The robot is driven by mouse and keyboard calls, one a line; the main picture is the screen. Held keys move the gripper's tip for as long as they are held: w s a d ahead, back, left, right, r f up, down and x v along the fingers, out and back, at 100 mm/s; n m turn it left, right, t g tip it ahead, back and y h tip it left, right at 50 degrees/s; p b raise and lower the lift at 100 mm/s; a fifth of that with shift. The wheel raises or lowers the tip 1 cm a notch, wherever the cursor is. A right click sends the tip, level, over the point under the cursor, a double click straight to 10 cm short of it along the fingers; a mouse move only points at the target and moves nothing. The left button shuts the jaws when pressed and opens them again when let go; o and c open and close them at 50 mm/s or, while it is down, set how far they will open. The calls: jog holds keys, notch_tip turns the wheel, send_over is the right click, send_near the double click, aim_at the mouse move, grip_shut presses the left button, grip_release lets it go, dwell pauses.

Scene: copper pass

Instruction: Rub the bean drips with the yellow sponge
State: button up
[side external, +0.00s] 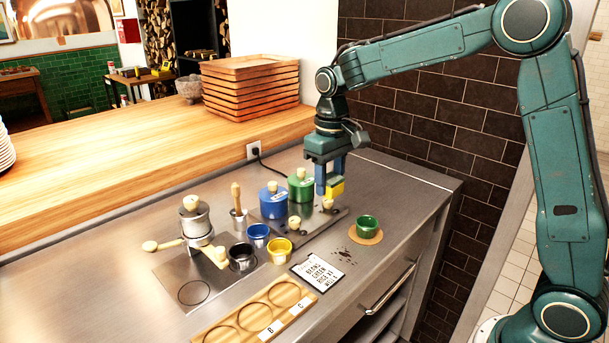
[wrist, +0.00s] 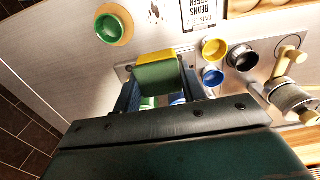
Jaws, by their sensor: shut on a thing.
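My gripper (side external: 328,187) is shut on the yellow sponge (side external: 336,190) and holds it in the air beside the green lidded pot. In the wrist view the sponge (wrist: 160,57) shows a yellow edge and a green face between the fingers (wrist: 158,85). The bean drips (side external: 341,256) are dark spots on the steel counter, between the green cup and the printed card. A few of them show at the top of the wrist view (wrist: 154,12). The sponge is clear of the drips, behind them in the side view.
The green cup (side external: 367,224) stands on a round coaster (side external: 372,238) by the drips. The card (side external: 318,270) lies left of them. Blue (side external: 273,201) and green (side external: 301,186) lidded pots, small cups and a grinder (side external: 195,218) stand further left. Counter right of the coaster is clear.

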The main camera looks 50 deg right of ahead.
aim_at(335, 196)
jog(key=f, duration=0.2)
jog(key=s+f, duration=0.1)
jog(key=f, duration=0.2)
jog(key=shift+s+a+f, duration=0.15)
jog(key=shift+s+f, duration=0.25)
jog(key=shift+f, duration=0.15)
jog(key=shift+f, duration=3.85)
jog(key=shift+s, duration=3.7)
jog(key=shift+c, duration=0.3)
jog(key=shift+w+f, duration=0.1)
jog(key=shift+w, duration=3.65)
jog(key=shift+r, duration=4.15)
